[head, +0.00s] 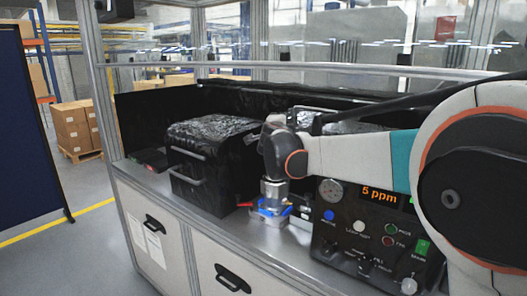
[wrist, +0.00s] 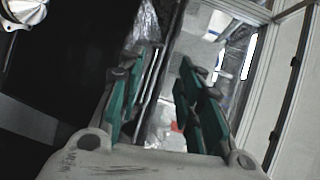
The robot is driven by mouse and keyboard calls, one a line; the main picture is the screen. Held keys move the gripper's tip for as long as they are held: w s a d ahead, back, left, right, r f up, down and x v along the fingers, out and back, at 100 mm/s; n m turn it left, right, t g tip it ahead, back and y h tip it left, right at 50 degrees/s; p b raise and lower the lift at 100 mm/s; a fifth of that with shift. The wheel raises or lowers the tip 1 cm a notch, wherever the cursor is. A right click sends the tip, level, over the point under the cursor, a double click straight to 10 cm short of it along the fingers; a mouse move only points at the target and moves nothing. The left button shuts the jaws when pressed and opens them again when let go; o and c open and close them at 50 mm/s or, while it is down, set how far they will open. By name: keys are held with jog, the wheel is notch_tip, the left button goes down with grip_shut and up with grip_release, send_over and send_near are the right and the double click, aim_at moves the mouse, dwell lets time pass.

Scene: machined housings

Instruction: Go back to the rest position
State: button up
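In the wrist view my gripper (wrist: 160,95) shows two green-padded fingers standing well apart, with nothing between them. In the head view my arm reaches in from the right over the bench, its wrist bent above the worktop; the fingers cannot be made out there. Just below the wrist, a silver metal part (head: 272,190) sits over a small blue fixture (head: 266,213). I cannot tell whether it touches my arm. In the wrist view a ribbed silver part (wrist: 24,12) is cut off at the top left corner.
A black case with grey handles (head: 196,180) stands left of my wrist. A black control panel (head: 370,235) reading "5 ppm" stands to the right. Bare worktop (head: 290,236) lies in front of the fixture. Frame posts (head: 98,80) and clear panels enclose the bench.

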jog(key=s+d+n+y+b, duration=0.1)
jog(key=s+n+y+b, duration=0.45)
jog(key=s+n, duration=1)
jog(key=s+d+f+n+g+h, duration=0.1)
jog(key=s+d+f+g, duration=0.2)
jog(key=s+f, duration=0.6)
jog(key=s+d+f+n+g+h, duration=0.1)
jog(key=s+d+f+g, duration=0.2)
jog(key=s+d+f, duration=0.3)
jog(key=s+d+f+n+g+h, duration=0.1)
jog(key=s+d+f+g, duration=0.2)
jog(key=s+f, duration=1.1)
jog(key=s+d, duration=0.1)
jog(key=s, duration=0.4)
jog(key=shift+s+d+g+h, duration=0.15)
jog(key=shift+d+g+h, duration=0.2)
jog(key=shift+g, duration=0.05)
